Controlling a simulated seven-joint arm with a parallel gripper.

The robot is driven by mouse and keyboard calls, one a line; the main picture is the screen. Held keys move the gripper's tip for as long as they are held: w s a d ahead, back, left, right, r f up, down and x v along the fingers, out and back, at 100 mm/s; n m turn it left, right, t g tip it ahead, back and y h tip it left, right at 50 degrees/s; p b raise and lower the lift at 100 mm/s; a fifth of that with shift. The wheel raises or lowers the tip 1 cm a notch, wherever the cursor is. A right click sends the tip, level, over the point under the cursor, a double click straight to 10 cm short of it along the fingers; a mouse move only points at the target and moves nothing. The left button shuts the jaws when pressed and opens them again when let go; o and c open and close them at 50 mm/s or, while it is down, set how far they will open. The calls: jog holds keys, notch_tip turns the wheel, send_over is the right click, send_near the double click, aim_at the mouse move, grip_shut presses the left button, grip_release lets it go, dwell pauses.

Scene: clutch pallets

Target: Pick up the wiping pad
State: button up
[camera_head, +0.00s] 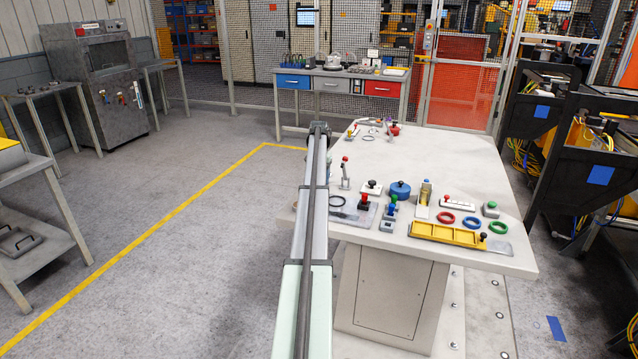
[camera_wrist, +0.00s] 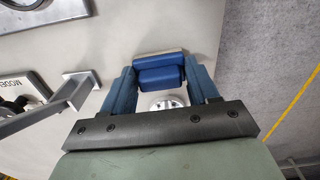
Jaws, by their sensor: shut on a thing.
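The wiping pad (camera_wrist: 160,76), a blue block with a thin tan edge along its far side, is in the wrist view between the two blue-grey fingers of my gripper (camera_wrist: 159,70). The fingers are shut on it, one at each side. I cannot tell whether the pad touches the table or is held above it. In the head view my own arm hides the gripper and the pad at the table's left edge.
The pale worktable (camera_head: 450,160) carries a blue round knob piece (camera_head: 400,190), a yellow tray (camera_head: 447,234), coloured rings and several small levers. A grey metal bracket (camera_wrist: 75,98) stands left of my gripper. The table's middle is clear; floor lies beyond its left edge.

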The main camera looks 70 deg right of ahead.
jog(key=shift+r, duration=0.1)
notch_tip(320, 180, up, 10)
jog(key=shift+f, duration=0.1)
dwell(0.6)
